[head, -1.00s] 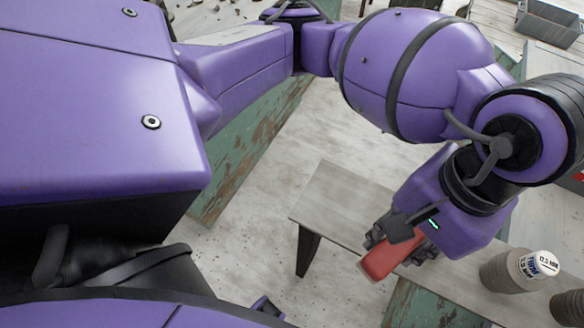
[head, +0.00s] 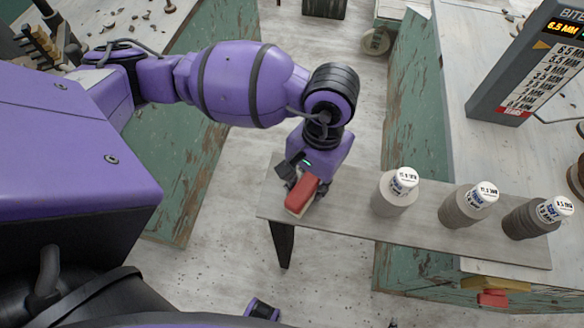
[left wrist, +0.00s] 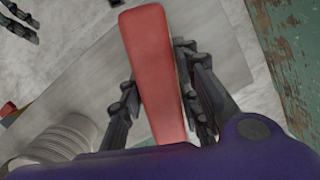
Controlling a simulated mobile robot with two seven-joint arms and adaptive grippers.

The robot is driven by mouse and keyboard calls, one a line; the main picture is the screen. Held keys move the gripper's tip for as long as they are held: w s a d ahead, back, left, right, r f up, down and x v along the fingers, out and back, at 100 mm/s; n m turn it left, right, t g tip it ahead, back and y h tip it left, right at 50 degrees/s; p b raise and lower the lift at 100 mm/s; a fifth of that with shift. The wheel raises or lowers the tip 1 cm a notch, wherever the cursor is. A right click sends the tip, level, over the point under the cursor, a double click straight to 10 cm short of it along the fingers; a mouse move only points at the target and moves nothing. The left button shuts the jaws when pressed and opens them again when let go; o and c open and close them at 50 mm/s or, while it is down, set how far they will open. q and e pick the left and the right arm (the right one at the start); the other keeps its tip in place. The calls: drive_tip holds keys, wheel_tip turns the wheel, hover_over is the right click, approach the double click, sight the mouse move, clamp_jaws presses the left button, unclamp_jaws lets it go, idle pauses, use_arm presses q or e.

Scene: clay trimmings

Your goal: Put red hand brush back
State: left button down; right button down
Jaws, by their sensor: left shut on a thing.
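The red hand brush (head: 301,194) is in my left gripper (head: 297,178), with its red back and a pale strip below showing. It is over the left end of the narrow grey bench (head: 350,220); I cannot tell whether it touches the top. In the left wrist view the red back (left wrist: 153,65) runs between the dark fingers of my left gripper (left wrist: 160,100), which are shut on it. At the top left of that view, dark finger shapes (left wrist: 20,22) look like my right gripper; its opening is unclear.
Three grey ridged cylinders with white labelled tops, left (head: 395,192), middle (head: 468,206) and right (head: 537,217), stand along the bench. A yellow block (head: 496,283) and a red piece (head: 492,298) show below its right end. A grey size-chart box (head: 530,65) stands on the right-hand worktop.

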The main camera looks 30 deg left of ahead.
use_arm(q)
drive_tip(key=shift+w, duration=0.1)
drive_tip(key=shift+f+b, duration=0.45)
drive_tip(key=c, duration=1.3)
unclamp_jaws()
use_arm(e)
drive_tip(key=shift+s+f, duration=0.25)
drive_tip(key=shift+f, duration=0.15)
use_arm(q)
drive_tip(key=shift+r, duration=0.1)
use_arm(e)
drive_tip(key=shift+r, duration=0.1)
